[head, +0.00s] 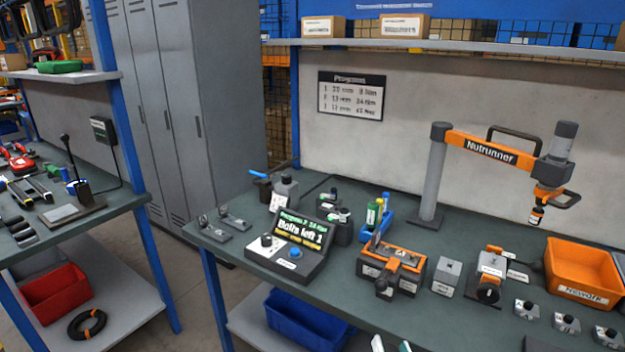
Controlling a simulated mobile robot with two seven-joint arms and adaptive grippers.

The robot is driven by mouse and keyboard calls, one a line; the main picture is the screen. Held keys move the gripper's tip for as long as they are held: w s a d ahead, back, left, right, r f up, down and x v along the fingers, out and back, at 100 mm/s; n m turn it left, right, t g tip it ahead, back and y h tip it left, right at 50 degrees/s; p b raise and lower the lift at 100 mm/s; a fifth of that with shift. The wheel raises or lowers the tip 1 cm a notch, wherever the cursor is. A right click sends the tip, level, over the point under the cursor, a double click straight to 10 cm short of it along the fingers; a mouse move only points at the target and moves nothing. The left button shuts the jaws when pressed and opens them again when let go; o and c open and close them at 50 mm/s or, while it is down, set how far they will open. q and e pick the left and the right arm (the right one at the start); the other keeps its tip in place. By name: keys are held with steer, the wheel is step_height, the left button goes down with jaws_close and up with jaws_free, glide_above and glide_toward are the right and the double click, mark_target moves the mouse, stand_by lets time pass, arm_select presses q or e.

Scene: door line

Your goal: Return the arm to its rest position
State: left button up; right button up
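The orange nutrunner arm (485,150) extends right from the grey post (432,180) at the back of the bench. Its upright tool (559,150) has a grey motor on top, a dark handle at the right and a socket pointing down, held above the bench. No gripper touches it. Two pale fingertips of my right gripper (391,346) show at the bottom edge, apart from each other, with nothing visible between them. The rest of that gripper is cut off. My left gripper is not in view.
The control box (290,245) reads "Bolts left 1". An orange-and-grey fixture (391,267), grey blocks and an orange bin (582,272) stand on the green bench. A shelf (450,45) runs above the nutrunner. Another bench (70,220) stands at left.

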steer(key=s+d+f+m+g+y, duration=0.1)
steer(key=s+f+m+g, duration=0.1)
steer(key=s+f+m, duration=0.6)
steer(key=s+f+m+g+y, duration=0.1)
steer(key=s+f+m+g, duration=0.2)
steer(key=s+f+m, duration=0.5)
steer(key=f+m, duration=0.1)
steer(key=m, duration=1.1)
steer(key=shift+d+f+g, duration=0.3)
steer(key=shift+d+f, duration=0.05)
steer(key=shift+f, duration=0.05)
